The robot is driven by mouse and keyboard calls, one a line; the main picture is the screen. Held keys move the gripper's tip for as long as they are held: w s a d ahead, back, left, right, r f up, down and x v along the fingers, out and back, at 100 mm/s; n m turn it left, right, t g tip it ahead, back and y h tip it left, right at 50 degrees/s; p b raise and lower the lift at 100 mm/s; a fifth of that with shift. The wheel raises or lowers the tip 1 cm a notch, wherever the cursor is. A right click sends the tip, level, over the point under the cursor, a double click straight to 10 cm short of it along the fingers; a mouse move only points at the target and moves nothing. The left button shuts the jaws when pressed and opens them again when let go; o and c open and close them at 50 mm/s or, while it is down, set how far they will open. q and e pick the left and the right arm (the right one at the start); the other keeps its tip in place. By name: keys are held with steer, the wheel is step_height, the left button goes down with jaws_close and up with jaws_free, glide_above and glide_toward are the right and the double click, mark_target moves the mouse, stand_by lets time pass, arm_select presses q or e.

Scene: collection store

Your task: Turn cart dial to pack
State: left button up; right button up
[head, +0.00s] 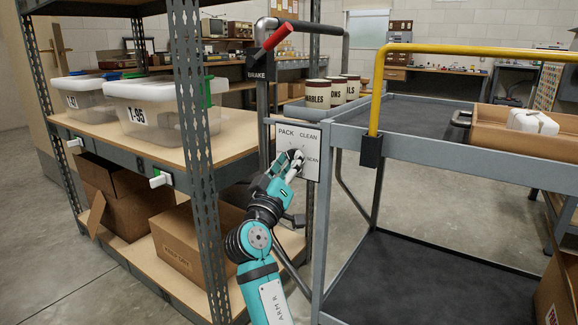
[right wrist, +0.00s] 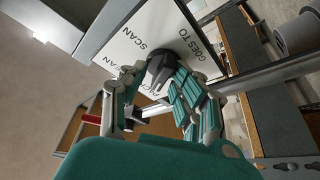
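The cart dial's white plate (head: 283,150) is on the near left corner of the cart. It reads PACK at upper left, CLEAN at upper right and SCAN at lower right. My right gripper (head: 292,160) is at the plate and hides much of the dial. In the right wrist view the dark dial knob (right wrist: 161,68) sits between the two fingers of my right gripper (right wrist: 158,78), which are closed in on its sides. The plate (right wrist: 140,38) shows behind it with SCAN and GOES TO. I cannot tell which word the dial points to. My left gripper is not in view.
A red-handled brake lever (head: 277,38) stands above the plate. A shelf rack (head: 195,150) with bins and boxes is close on the left.

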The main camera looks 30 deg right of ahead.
steer(key=shift+o, duration=0.2)
steer(key=shift+f, duration=0.1)
step_height(320, 180, up, 10)
stand_by(0.6)
